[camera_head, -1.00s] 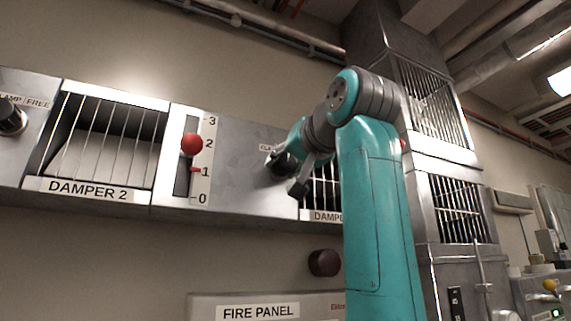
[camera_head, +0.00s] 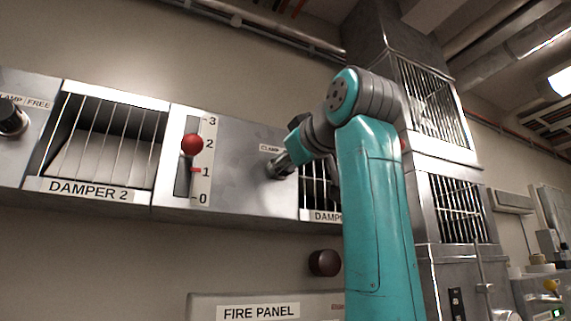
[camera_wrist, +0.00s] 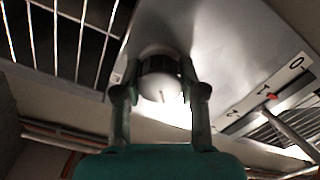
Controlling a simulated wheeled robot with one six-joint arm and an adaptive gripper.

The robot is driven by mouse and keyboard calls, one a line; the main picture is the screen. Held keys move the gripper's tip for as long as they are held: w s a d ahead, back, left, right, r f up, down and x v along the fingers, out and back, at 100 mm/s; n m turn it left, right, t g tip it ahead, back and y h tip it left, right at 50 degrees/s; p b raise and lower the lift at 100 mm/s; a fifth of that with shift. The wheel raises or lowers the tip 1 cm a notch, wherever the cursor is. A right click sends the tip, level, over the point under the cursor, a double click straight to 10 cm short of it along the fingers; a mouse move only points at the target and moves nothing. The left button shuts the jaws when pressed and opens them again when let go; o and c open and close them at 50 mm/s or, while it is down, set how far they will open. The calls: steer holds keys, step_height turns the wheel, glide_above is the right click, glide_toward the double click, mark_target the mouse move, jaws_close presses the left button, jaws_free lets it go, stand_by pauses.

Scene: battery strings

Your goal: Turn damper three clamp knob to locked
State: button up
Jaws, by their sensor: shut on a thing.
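The damper three clamp knob (camera_wrist: 160,78) is a round knob, seen between the two fingers of my gripper (camera_wrist: 160,88) in the wrist view. A small pale mark shows near its lower right rim. My gripper is shut on it, with a finger on either side. In the head view my gripper (camera_head: 284,164) is at the panel, just under a label starting "CLAMP" (camera_head: 270,149), and mostly hides the knob. The rest of that label is hidden behind my arm, so I cannot read the knob's setting.
Damper 3's barred opening (camera_head: 318,188) is right of the knob, partly behind my arm. To the left is a red-ball lever (camera_head: 192,145) on a 0–3 scale, near 2. Damper 2 (camera_head: 100,150) and another clamp knob (camera_head: 12,118) lie further left. A fire panel (camera_head: 258,309) is below.

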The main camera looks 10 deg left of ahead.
steer(key=shift+n, duration=0.6)
steer(key=o, duration=1.1)
steer(key=shift+o, duration=0.2)
steer(key=v, duration=1.2)
